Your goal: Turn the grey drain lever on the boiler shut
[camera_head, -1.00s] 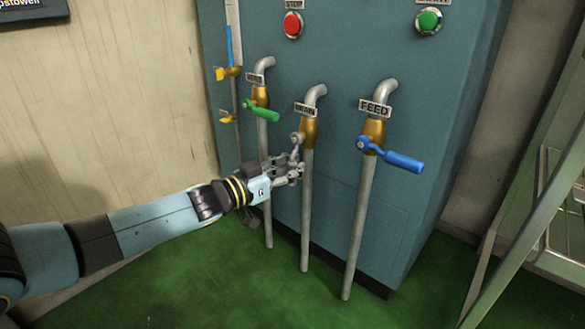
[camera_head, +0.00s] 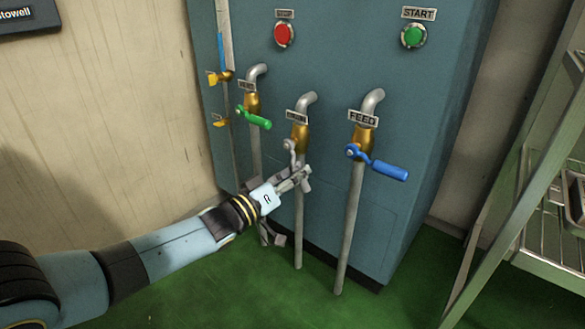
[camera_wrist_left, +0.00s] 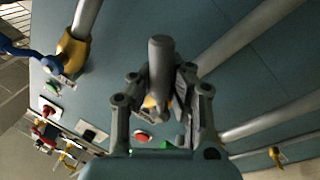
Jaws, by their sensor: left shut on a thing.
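The grey drain lever (camera_head: 290,148) sits on the brass valve (camera_head: 301,137) of the middle pipe on the blue-grey boiler (camera_head: 350,70). It points mostly downward from its pivot, and its lower part is largely hidden by my fingers in the head view. My left gripper (camera_head: 301,179) is shut on the lever, in front of the pipe just below the valve. In the left wrist view, the grey lever's rounded end (camera_wrist_left: 160,55) stands up between the two fingers of my left gripper (camera_wrist_left: 160,90). My right gripper is in neither view.
A green lever (camera_head: 255,118) is on the left pipe and a blue lever (camera_head: 385,168) on the right pipe. Red (camera_head: 284,35) and green (camera_head: 414,35) buttons are above. A metal rack (camera_head: 540,190) stands at right. The green floor (camera_head: 240,300) in front is clear.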

